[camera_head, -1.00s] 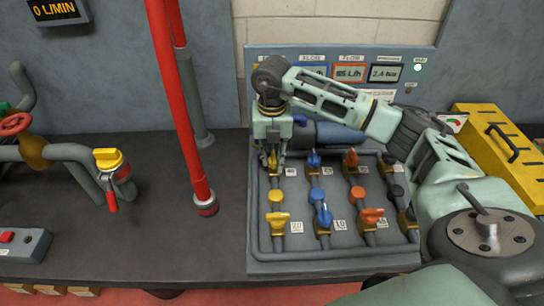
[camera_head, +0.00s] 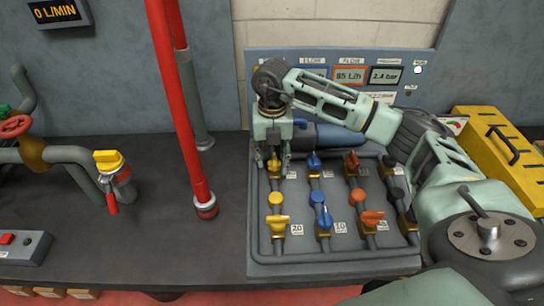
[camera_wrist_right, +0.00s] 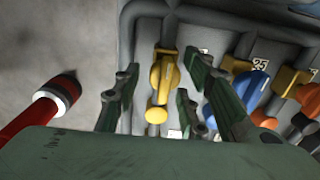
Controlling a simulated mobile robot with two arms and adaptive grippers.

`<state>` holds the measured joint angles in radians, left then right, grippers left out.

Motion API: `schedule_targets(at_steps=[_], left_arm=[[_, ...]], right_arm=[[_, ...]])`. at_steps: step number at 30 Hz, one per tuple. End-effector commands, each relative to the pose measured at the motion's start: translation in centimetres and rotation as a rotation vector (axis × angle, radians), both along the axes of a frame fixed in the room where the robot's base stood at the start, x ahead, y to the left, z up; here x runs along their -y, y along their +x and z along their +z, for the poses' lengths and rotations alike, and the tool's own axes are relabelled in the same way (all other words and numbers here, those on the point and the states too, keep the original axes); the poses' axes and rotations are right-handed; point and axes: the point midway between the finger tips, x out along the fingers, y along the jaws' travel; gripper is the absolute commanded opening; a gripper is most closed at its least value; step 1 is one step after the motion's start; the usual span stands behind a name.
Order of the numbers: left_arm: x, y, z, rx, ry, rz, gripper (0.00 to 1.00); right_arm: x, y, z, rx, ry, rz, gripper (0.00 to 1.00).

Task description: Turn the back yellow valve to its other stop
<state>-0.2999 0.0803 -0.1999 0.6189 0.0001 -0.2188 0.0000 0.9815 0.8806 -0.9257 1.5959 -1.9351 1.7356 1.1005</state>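The back yellow valve (camera_head: 274,166) is at the back left of the grey valve panel, partly hidden by my right gripper in the head view. In the right wrist view its yellow handle (camera_wrist_right: 164,74) lies roughly along its pipe. My right gripper (camera_head: 272,158) is pointed down over this valve. In the right wrist view its dark fingers (camera_wrist_right: 158,92) stand apart on both sides of the handle, with gaps visible, so it is open. A front yellow valve (camera_head: 277,218) sits nearer on the same pipe line. My left gripper is not in view.
Blue valves (camera_head: 314,162), orange valves (camera_head: 371,218) and dark valves stand to the right on the panel. A red vertical pipe (camera_head: 190,115) rises just left of it. A yellow box (camera_head: 498,143) is at the right.

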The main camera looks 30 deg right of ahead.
Motion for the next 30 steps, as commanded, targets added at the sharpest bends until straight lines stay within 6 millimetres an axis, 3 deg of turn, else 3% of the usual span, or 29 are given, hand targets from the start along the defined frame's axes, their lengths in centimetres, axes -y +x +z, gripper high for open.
schedule_targets(at_steps=[5, 19, 24, 30], left_arm=[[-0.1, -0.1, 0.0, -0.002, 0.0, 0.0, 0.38], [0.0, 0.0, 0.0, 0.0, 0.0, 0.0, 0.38], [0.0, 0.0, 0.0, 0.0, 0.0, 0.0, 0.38], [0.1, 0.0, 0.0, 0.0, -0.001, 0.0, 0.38]], right_arm=[[0.0, 0.1, 1.4, 0.003, 0.001, 0.0, 0.38], [0.0, 0.2, 10.5, 0.004, 0.001, 0.0, 0.38], [0.0, 0.1, 11.8, 0.002, 0.001, 0.0, 0.38], [0.0, 0.1, 12.0, 0.001, 0.001, 0.0, 0.38]])
